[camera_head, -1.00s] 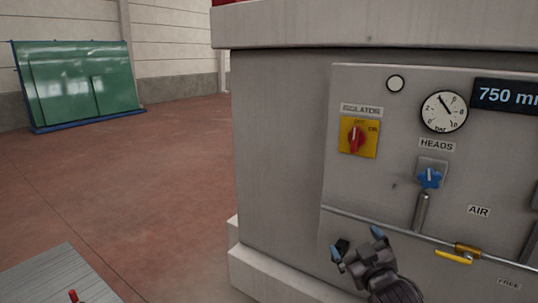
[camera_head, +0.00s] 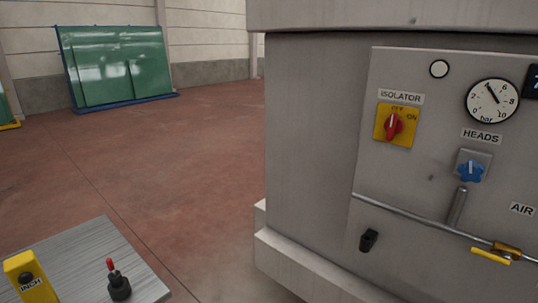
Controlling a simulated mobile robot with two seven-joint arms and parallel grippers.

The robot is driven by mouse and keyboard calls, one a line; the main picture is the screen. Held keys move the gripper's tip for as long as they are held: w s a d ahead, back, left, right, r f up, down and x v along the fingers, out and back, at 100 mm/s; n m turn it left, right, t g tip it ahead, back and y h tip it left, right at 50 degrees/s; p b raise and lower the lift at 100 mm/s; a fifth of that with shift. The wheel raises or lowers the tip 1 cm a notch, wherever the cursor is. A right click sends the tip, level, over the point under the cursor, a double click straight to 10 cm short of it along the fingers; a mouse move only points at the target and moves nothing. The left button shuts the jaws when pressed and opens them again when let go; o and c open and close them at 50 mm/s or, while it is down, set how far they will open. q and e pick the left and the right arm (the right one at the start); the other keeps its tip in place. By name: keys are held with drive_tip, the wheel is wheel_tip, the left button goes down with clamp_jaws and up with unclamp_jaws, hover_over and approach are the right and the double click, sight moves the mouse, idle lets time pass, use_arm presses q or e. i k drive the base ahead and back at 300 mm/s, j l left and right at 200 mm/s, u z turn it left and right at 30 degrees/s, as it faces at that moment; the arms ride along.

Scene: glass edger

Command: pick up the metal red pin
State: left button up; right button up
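The red part looks small and thin, and the base is near the bottom edge of the picture. Neither of my grippers shows in the head view now, so I cannot see how they stand relative to the pin.
The grey machine cabinet (camera_head: 312,150) fills the right side, with a red isolator switch (camera_head: 393,125), a blue knob (camera_head: 471,170) and a gauge (camera_head: 491,101). Open red floor (camera_head: 190,180) lies between.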

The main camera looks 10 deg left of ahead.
sight(109, 261)
drive_tip(key=i+j+u, duration=0.1)
drive_tip(key=u, duration=0.35)
drive_tip(key=i+j+u, duration=0.15)
drive_tip(key=u, duration=0.3)
drive_tip(key=i+u, duration=0.2)
drive_tip(key=u, duration=0.25)
